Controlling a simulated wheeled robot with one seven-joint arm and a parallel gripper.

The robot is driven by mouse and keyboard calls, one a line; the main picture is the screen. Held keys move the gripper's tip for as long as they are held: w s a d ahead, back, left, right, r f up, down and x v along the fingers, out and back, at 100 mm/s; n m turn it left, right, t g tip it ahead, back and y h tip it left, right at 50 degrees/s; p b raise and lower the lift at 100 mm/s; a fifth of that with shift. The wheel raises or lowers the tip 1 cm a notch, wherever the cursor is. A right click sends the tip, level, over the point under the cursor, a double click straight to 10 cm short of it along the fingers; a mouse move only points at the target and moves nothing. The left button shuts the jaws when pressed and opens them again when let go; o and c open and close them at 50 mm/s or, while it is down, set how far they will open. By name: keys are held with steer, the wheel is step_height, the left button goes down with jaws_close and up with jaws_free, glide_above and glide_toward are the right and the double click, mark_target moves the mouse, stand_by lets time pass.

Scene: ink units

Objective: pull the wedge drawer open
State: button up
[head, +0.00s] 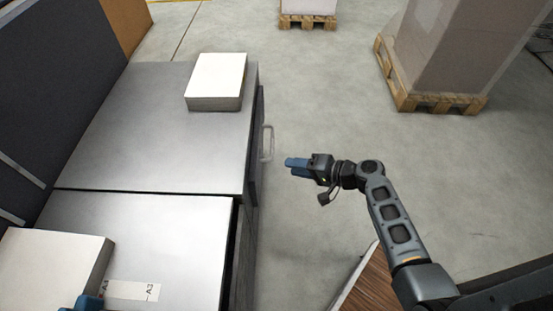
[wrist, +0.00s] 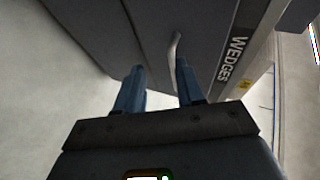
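The wedge drawer (wrist: 205,22) has a dark front with a white "WEDGES" label in the wrist view. Its pale bar handle (wrist: 173,52) stands out from that front; the handle also shows in the head view (head: 267,143) on the right side of the metal cabinet. The drawer looks shut. My gripper (head: 289,165) is to the right of the handle in the head view, with a gap between them. In the wrist view its two blue fingers (wrist: 160,75) are apart, with the handle beyond and between their tips, nearer the right finger. Nothing is held.
The grey metal cabinet top (head: 150,120) carries a white paper stack (head: 216,77). Another stack (head: 50,265) lies on the nearer top beside a size scale (head: 132,290). A wooden board (head: 368,285) is below my arm. Open floor lies right of the cabinet; a loaded pallet (head: 430,100) stands farther back.

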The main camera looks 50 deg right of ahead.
steer(key=w+d+t+y+b, duration=0.1)
steer(key=w+d+t+b, duration=0.1)
steer(key=w+d+b, duration=0.3)
steer(key=x, duration=0.6)
steer(key=shift+w+d+f+m, duration=0.15)
steer(key=shift+d+m, duration=0.1)
steer(key=shift+m, duration=0.05)
steer(key=shift+c, duration=0.5)
jaws_close()
